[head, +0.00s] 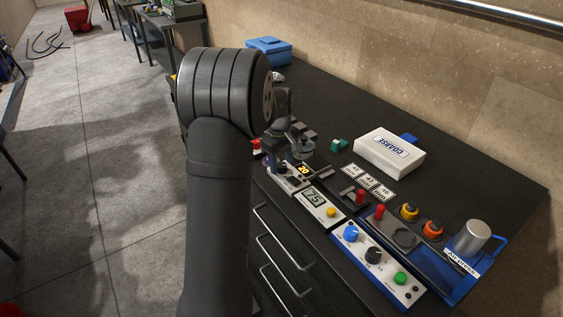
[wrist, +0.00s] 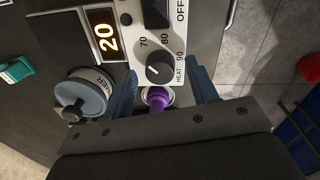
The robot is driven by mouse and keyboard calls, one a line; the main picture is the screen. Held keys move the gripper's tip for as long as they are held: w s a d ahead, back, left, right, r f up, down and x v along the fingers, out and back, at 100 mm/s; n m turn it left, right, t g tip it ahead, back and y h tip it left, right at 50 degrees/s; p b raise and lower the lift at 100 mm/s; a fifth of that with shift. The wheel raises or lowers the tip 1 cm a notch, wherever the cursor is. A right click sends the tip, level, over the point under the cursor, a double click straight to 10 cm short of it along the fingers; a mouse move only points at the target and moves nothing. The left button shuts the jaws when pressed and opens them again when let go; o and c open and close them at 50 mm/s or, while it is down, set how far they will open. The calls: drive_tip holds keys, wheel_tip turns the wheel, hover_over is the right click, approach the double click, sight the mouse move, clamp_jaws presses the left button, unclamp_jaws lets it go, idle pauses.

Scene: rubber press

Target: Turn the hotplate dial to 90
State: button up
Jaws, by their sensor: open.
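The hotplate's white control panel (wrist: 202,50) shows in the wrist view, with an orange display (wrist: 105,36) reading 20. Its round dark dial (wrist: 158,68) has 70, 80 and 90 printed around it and HEAT beside it. I cannot tell surely where the dial's pointer stands. My gripper (wrist: 163,73) is open, its two blue-grey fingers on either side of the dial, with a gap to each. In the head view the hotplate's display (head: 304,169) also reads 20. My arm and gripper hide part of the hotplate there.
A purple knob (wrist: 158,99) sits close to the dial, between my fingers. A panel reading 75 (head: 315,199) and a panel with several knobs (head: 374,255) lie near.

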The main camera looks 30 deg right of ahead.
drive_tip(key=shift+f, duration=0.2)
drive_tip(key=c, duration=1)
